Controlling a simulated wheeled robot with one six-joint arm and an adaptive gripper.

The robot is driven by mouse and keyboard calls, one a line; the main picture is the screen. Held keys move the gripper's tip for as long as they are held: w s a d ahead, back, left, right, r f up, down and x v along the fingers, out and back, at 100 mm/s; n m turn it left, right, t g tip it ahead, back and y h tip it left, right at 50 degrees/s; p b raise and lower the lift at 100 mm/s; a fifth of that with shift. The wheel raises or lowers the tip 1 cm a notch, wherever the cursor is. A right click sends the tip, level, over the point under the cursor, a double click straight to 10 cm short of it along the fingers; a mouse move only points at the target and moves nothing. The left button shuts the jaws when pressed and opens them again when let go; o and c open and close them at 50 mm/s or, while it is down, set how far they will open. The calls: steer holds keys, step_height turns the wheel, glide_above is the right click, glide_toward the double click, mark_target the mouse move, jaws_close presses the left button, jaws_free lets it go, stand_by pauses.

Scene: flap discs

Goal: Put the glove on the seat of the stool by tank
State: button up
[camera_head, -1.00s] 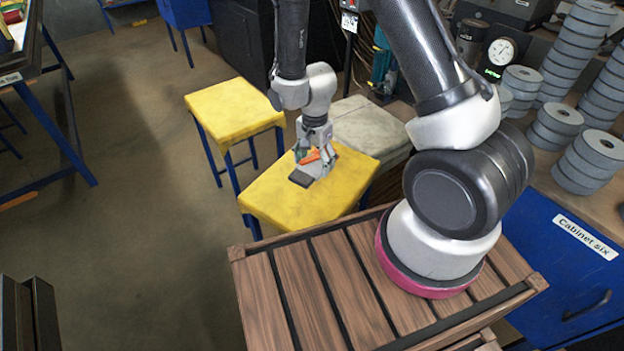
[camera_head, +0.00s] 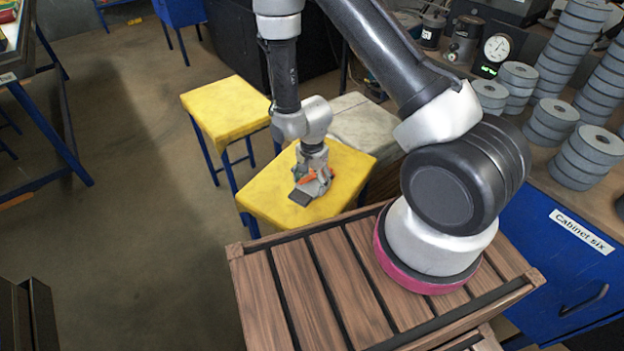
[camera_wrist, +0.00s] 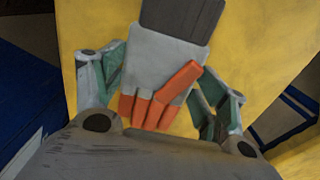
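The glove (camera_head: 315,187) is grey with orange fingers and a dark cuff. It lies on the yellow seat of the nearer stool (camera_head: 270,203), cuff pointing toward the front of the seat. In the wrist view the glove (camera_wrist: 168,60) lies over the yellow seat (camera_wrist: 260,45), its orange fingers toward my palm. My gripper (camera_head: 313,172) is low over the seat. In the wrist view its fingers (camera_wrist: 160,92) stand apart, one on each side of the glove, with yellow showing beside them. Contact at the fingertips is hard to judge.
Another yellow stool (camera_head: 225,105) stands behind to the left, and a grey-topped stool (camera_head: 362,128) behind to the right. A slatted wooden surface (camera_head: 305,285) lies in front. Stacked flap discs (camera_head: 585,158) stand on the right bench above a blue cabinet (camera_head: 560,250). Floor at left is open.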

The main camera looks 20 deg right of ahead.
steer(key=o, duration=0.4)
steer(key=shift+r, duration=0.15)
step_height(320, 180, up, 12)
step_height(320, 180, up, 12)
steer(key=n+t, duration=0.1)
steer(key=n, duration=0.1)
glide_above(312, 183)
steer(key=d, duration=0.4)
steer(key=s+d+r+n+t, duration=0.1)
steer(key=s+d+r+n, duration=0.2)
steer(key=r, duration=0.6)
steer(key=s+d+r+n+t, duration=0.1)
steer(key=s+d+r+n, duration=0.2)
steer(key=s+r, duration=0.3)
steer(key=s+d+r+n+t, duration=0.1)
steer(key=s+d+r, duration=0.3)
steer(key=s, duration=0.5)
steer(key=shift+s+r+n, duration=0.2)
steer(key=shift+r+n, duration=0.7)
steer(key=shift+r, duration=0.5)
